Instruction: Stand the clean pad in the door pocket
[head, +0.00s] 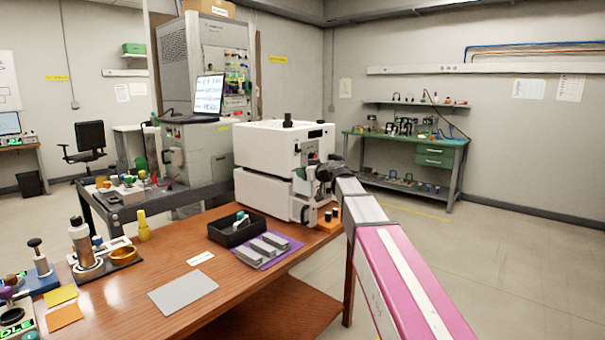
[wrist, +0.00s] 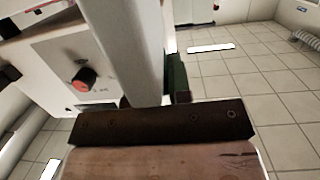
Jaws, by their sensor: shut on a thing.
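My gripper (head: 318,174) is at the front right side of the white machine (head: 268,192). It is shut on a long pale grey block (wrist: 127,45), which looks like the pad and rises tilted in the wrist view. The fingertips are mostly hidden in both views. Grey blocks (head: 263,247) lie on a purple mat (head: 287,256) on the wooden table.
A black open tray (head: 224,237) stands beside the mat. A flat grey sheet (head: 183,293) and several tools are on the table (head: 140,268). A green bench (head: 450,160) stands at the far wall. The floor right of my arm is clear.

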